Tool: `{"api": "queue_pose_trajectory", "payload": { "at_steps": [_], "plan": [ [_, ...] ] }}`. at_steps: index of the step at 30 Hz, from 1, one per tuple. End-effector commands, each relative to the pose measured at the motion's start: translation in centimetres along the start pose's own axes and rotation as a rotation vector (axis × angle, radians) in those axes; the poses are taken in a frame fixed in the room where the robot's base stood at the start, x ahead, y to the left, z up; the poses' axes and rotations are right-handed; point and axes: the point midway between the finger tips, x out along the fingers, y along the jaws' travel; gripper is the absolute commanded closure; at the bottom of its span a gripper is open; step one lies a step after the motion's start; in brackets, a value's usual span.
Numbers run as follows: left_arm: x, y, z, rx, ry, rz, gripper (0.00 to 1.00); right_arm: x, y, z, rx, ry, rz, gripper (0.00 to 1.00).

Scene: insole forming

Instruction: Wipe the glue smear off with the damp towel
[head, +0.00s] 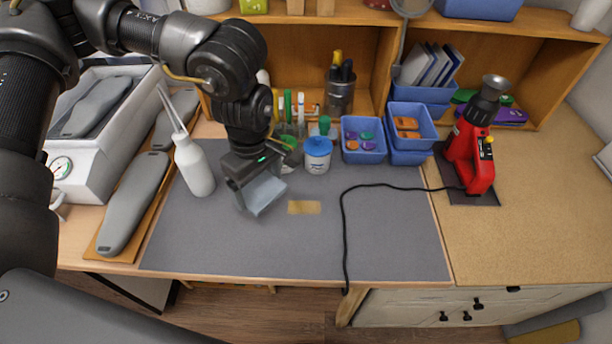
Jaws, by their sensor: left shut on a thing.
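The glue smear (304,207) is a flat, yellowish-tan rectangle on the grey mat (390,240), near its middle. My left gripper (256,196) is over the mat, just left of the smear, pointing down. It is shut on the damp towel (267,197), a folded light blue-grey cloth. The towel is beside the smear and does not cover it. I cannot tell whether the towel touches the mat. My right gripper is not in view.
A white bottle (195,168) stands left of the gripper. A blue-lidded jar (318,154) and blue bins (363,141) stand behind. A black cable (343,230) crosses the mat to a red machine (470,150). Grey insoles (133,203) lie left.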

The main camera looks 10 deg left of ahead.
Motion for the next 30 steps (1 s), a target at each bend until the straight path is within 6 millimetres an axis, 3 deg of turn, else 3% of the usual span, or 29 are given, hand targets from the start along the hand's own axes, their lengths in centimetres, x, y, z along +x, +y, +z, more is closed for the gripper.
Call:
{"api": "queue_pose_trajectory", "payload": {
  "at_steps": [3,7,18,24,30],
  "plan": [
    [0.8,1.6,0.6,-0.372,0.002,0.001,0.33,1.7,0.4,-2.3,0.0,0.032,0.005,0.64],
    [1.1,3.2,1.2,-0.79,0.003,0.001,0.33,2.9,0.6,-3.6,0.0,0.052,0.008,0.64],
    [1.8,7.5,3.2,-1.943,-0.006,0.003,0.33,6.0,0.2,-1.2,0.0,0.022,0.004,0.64],
    [1.9,9.0,4.1,-2.38,-0.014,0.0,0.33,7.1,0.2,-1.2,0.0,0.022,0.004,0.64],
    [1.7,9.7,4.4,-2.583,-0.02,-0.003,0.33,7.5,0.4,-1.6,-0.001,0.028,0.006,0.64]
  ]
}}
